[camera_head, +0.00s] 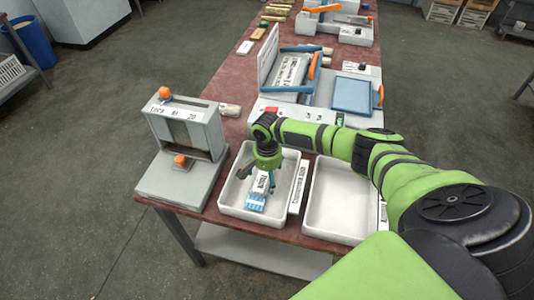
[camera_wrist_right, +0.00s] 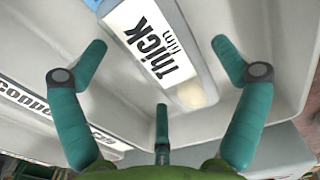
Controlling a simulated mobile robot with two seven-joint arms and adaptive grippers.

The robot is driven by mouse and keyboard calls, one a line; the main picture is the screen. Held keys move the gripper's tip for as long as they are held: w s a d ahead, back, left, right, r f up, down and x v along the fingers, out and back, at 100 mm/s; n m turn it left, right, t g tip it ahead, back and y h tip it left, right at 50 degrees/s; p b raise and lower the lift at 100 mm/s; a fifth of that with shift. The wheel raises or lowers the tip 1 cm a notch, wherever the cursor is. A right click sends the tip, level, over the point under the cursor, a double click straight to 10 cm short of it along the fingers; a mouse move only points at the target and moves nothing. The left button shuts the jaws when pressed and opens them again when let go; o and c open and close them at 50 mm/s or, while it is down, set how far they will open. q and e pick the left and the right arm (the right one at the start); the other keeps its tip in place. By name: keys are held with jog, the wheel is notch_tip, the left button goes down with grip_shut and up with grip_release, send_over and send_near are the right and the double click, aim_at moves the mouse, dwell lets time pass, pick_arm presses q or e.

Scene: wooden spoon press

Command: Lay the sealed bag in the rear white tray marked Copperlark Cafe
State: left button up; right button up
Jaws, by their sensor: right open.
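The sealed bag, with a white label reading "Thick film" and a blue-and-white end (camera_head: 256,203), lies on the floor of a white tray (camera_head: 226,205). It also shows in the right wrist view as the bag (camera_wrist_right: 152,42) at the top. The tray's side label (camera_head: 298,187) appears to start with "Copper" in the wrist view (camera_wrist_right: 25,100). My right gripper (camera_head: 262,180) is over the tray, just above the bag. Its green fingers (camera_wrist_right: 160,75) are spread apart with nothing between them. My left gripper is not in view.
A second white tray (camera_head: 335,215) stands empty to the right, partly behind my right arm. A grey press with orange knobs (camera_head: 185,130) stands left of the trays. The table's front edge is close.

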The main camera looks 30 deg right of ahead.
aim_at(267, 176)
notch_tip(267, 176, up, 12)
jog(key=b, duration=0.1)
jog(key=shift+f+b, duration=0.15)
jog(key=shift+b, duration=0.25)
jog(key=shift+f, duration=0.1)
